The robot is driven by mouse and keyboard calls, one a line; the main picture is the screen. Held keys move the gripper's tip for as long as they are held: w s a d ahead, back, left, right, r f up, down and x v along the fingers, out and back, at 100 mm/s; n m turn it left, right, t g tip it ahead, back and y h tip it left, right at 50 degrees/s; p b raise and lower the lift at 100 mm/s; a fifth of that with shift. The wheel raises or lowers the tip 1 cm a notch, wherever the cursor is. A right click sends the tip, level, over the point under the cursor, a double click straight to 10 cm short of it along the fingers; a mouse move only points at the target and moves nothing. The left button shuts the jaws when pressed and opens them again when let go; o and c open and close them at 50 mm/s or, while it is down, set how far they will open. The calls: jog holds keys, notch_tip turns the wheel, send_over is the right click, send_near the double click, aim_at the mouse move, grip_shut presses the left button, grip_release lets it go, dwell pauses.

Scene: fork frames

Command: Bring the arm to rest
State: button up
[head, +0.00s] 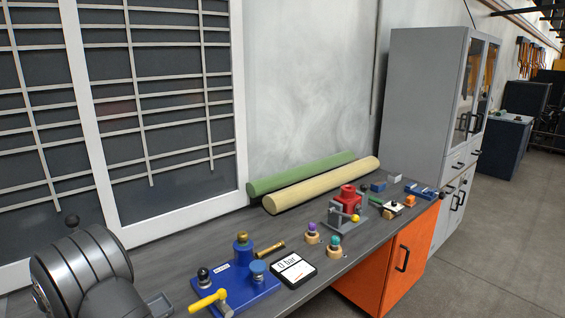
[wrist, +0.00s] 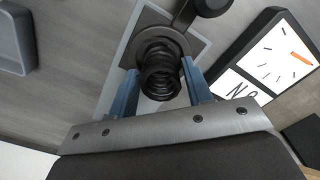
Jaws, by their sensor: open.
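My gripper (wrist: 158,66) shows in the wrist view with two blue fingers, apart and open. I cannot tell whether the fingers touch the spring. A dark arm-like part with a round end (wrist: 205,6) is beside the spring at the top. In the head view, the gripper's fingers are not visible; a large grey rounded body, which looks like part of my arm, fills the lower left corner.
A dial display (wrist: 270,58) is close right of the gripper; a grey tray (wrist: 12,40) is at left. On the bench (head: 215,222) stand a blue fixture (head: 247,290), a "0 bar" display (head: 293,270), two knobbed pieces, a red-grey device (head: 347,200) and two long rolls (head: 322,185).

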jog(key=shift+f, duration=0.95)
notch_tip(320, 180, up, 12)
notch_tip(320, 180, down, 12)
jog(key=shift+r, duration=0.1)
notch_tip(320, 180, up, 4)
jog(key=shift+r, duration=0.15)
jog(key=w+d+r, duration=0.6)
jog(key=d+r, duration=0.1)
jog(key=d, duration=0.3)
jog(key=s+d+f+m, duration=0.1)
jog(key=s+d, duration=0.1)
jog(key=d, duration=0.6)
jog(key=s+d+f, duration=0.1)
jog(key=s+d, duration=0.1)
jog(key=d, duration=0.6)
jog(key=s+a+f, duration=0.1)
jog(key=a+f, duration=0.1)
jog(key=a, duration=0.1)
jog(key=s+a+f, duration=0.2)
jog(key=a, duration=0.1)
jog(key=s+a+f, duration=0.1)
jog(key=a+f, duration=0.1)
jog(key=a, duration=0.1)
jog(key=shift+s+a+f, duration=0.1)
jog(key=shift+s+f, duration=0.2)
jog(key=shift+s, duration=0.1)
jog(key=shift+s+a+f, duration=0.1)
jog(key=shift+a+f, duration=0.2)
jog(key=shift+f, duration=0.25)
jog(key=shift+o, duration=0.2)
